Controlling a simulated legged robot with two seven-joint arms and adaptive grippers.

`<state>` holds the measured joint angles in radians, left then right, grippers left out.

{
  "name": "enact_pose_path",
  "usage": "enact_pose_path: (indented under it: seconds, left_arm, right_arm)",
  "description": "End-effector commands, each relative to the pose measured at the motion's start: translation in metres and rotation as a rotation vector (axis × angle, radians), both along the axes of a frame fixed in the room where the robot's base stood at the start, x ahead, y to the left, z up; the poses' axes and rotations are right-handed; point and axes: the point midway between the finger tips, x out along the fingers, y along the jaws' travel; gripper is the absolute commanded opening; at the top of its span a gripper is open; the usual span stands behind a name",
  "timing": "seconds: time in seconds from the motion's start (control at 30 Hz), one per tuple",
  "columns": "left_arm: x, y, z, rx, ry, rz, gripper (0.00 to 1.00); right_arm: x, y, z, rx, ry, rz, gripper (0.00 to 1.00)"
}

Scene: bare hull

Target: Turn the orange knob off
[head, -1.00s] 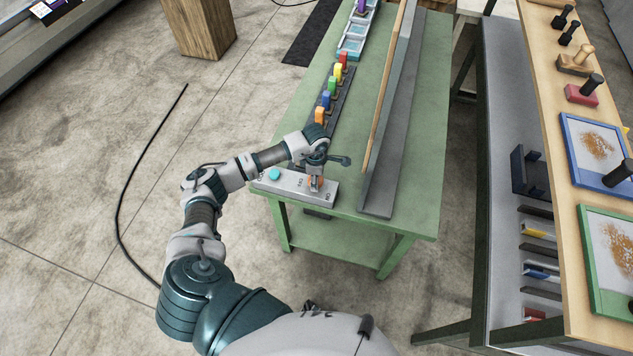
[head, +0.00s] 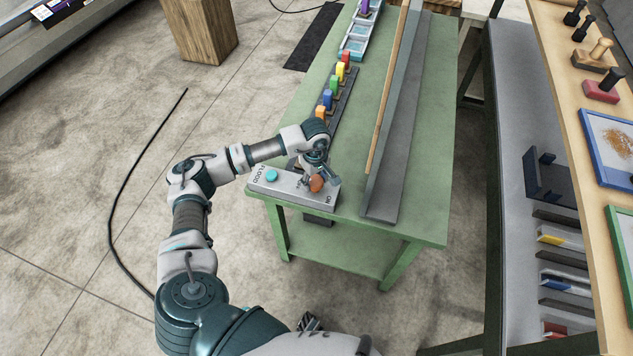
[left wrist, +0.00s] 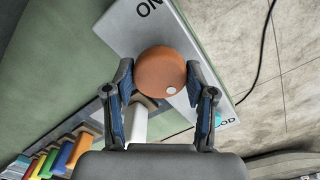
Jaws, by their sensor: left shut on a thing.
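The orange knob (head: 316,185) sits on a light grey panel (head: 283,186) at the near left end of the green table. "ON" is printed beside the knob at the panel's right end; I see no "OFF" mark. My left gripper (head: 315,179) is at the knob from the far side. In the left wrist view, the knob (left wrist: 163,70) is round, with a white dot at its lower right, away from the "ON" print. The left gripper's fingers (left wrist: 159,75) are shut on its two sides.
A cyan button (head: 271,175) marked "FLOOD" is on the same panel. A row of coloured blocks (head: 335,93) lies farther along the green table (head: 420,130). A long grey angled rail (head: 395,130) stands to the right of the gripper.

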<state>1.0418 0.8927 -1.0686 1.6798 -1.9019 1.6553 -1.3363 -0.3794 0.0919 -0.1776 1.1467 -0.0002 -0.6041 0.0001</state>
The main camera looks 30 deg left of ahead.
Motion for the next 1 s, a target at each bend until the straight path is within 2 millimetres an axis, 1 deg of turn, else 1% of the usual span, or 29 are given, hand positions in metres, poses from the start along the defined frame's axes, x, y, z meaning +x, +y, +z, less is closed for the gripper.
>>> enact_pose_path:
  seconds: [0.1, 0.3, 0.8, 0.83, 0.87, 0.9, 1.0]
  left_arm:
    - [0.001, 0.001, -0.002, 0.002, -0.002, -0.047, 0.2]
    - [0.001, 0.001, -0.001, 0.003, -0.003, -0.097, 0.2]
    - [0.002, 0.001, 0.001, 0.003, -0.006, -0.112, 0.2]
    - [0.001, 0.001, 0.001, 0.002, -0.005, -0.112, 0.63]
    - [0.001, 0.001, 0.001, 0.002, -0.005, -0.112, 0.7]
    - [0.001, 0.001, 0.001, 0.002, -0.005, -0.112, 0.8]
    - [0.001, 0.001, 0.001, 0.001, -0.004, -0.112, 0.8]
  right_arm:
    - [0.008, 0.002, 0.004, 0.001, -0.004, -0.002, 0.4]
    - [0.017, 0.003, 0.011, 0.002, -0.009, -0.003, 0.4]
    - [0.019, 0.003, 0.013, 0.001, -0.008, -0.003, 0.4]
    - [0.019, 0.003, 0.013, 0.001, -0.008, -0.003, 0.4]
    - [0.019, 0.003, 0.013, 0.001, -0.007, -0.003, 0.4]
    - [0.019, 0.003, 0.013, 0.001, -0.007, -0.003, 0.4]
    - [0.019, 0.003, 0.013, 0.001, -0.007, -0.003, 0.4]
